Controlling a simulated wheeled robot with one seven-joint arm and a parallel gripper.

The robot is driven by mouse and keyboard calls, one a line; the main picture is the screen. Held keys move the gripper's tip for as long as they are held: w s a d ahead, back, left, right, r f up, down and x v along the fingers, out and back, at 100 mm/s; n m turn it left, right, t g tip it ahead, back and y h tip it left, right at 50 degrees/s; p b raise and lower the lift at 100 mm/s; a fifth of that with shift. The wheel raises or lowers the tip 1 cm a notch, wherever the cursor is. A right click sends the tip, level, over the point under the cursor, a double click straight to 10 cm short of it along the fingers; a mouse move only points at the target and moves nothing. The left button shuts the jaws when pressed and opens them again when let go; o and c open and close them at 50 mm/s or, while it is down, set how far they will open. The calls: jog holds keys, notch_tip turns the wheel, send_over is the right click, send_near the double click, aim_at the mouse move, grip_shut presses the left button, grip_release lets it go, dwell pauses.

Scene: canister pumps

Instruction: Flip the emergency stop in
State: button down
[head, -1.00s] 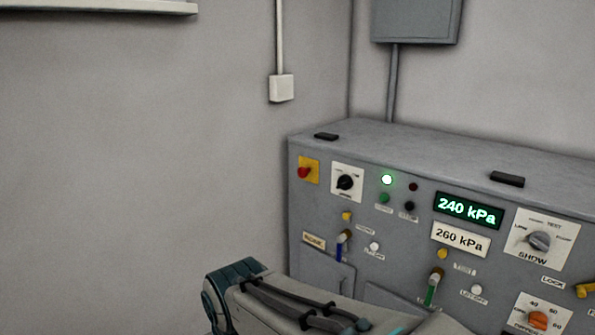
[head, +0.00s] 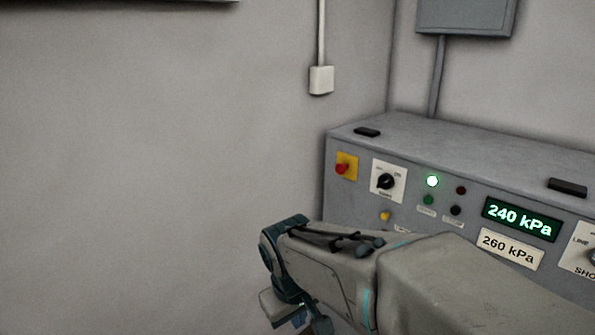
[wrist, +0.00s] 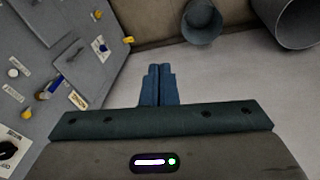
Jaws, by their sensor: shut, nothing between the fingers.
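The emergency stop is a red button (head: 342,169) on a yellow plate at the upper left of the grey panel's front (head: 360,208), in the head view. My arm reaches in from the lower right of the head view, below and in front of the panel, with its wrist below and left of the button. In the wrist view my gripper (wrist: 157,70) is shut and empty, its fingers together over open floor. The panel front is at the left of that view, apart from the fingers. The emergency stop does not show in the wrist view.
Right of the button are a black rotary switch (head: 385,181), a lit green lamp (head: 432,181) and a 240 kPa display (head: 520,219). A white wall box (head: 321,80) is above. The wrist view shows a grey bucket-like container (wrist: 202,22) and a larger cylinder (wrist: 287,22).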

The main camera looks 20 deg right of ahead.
aim_at(339, 170)
jog(key=w+d+r+n+g+h+p, duration=0.25)
jog(key=w+d+n+h+p, duration=0.55)
jog(key=w+d, duration=1.15)
jog(key=w+r+n+t+h, duration=0.1)
jog(key=w+n+t+h, duration=0.6)
jog(key=w+n, duration=0.5)
jog(key=w+p, duration=0.1)
jog(key=w, duration=0.5)
jog(key=shift+n+h, duration=0.4)
jog(key=p+x, duration=0.5)
jog(key=x, duration=0.7)
jog(key=shift+d, duration=0.35)
jog(key=shift+w+d+f, duration=0.1)
jog(key=shift+w+d, duration=0.2)
jog(key=shift+d, duration=0.3)
